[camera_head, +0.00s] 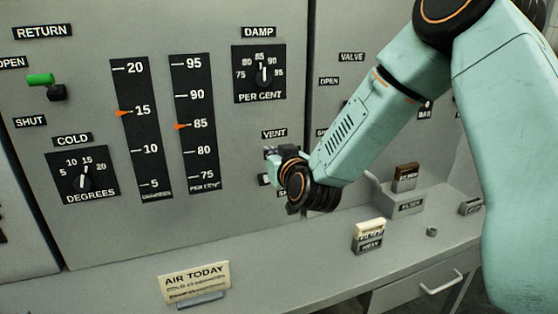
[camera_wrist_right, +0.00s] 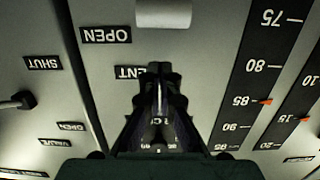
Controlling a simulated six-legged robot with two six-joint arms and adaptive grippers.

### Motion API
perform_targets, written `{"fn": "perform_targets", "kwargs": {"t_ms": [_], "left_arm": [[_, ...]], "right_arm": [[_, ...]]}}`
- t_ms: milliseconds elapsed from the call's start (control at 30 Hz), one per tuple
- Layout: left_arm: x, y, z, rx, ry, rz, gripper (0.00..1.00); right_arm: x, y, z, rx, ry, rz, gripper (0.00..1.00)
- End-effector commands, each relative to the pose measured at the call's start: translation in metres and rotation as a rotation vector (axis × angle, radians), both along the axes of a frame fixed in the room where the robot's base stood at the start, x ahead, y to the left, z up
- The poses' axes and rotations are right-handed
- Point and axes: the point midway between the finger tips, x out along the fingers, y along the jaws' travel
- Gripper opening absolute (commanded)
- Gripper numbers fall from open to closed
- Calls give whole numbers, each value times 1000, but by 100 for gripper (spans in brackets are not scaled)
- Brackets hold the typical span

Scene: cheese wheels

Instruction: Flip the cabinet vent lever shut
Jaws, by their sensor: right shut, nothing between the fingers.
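The vent lever's pale handle (camera_wrist_right: 163,13) shows at the top edge of the right wrist view, which sees the panel upside down. The OPEN label (camera_wrist_right: 105,35) and partly covered VENT label are near it. I cannot tell the lever's exact position. My right gripper (camera_wrist_right: 158,80) is shut and empty, its dark fingers pointing at the panel near the VENT label. Contact with the panel or lever cannot be told. My left gripper is out of view.
A green-handled RETURN lever (camera_head: 41,80) is at the left. Dials and two scales cover the panel. On the ledge below are an AIR TODAY sign (camera_head: 195,282), a cream block (camera_head: 369,236) and a grey holder with a brown block (camera_head: 405,177). A drawer handle (camera_head: 440,284) sticks out below.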

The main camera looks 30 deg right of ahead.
Motion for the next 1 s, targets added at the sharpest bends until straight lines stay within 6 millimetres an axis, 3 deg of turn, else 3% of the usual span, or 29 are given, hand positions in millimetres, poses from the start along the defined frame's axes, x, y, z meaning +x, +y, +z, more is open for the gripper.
{"fn": "perform_targets", "kwargs": {"t_ms": [100, 267, 767, 1000], "left_arm": [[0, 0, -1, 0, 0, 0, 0], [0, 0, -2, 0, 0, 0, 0], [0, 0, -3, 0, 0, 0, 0], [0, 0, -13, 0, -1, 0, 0]], "right_arm": [[-12, 3, -21, 4, 8, 0, 0], [-18, 4, -33, 2, 6, 1, 0], [-20, 5, -36, 1, 2, 0, 0], [-15, 4, -40, -4, -18, 0, 0]]}}
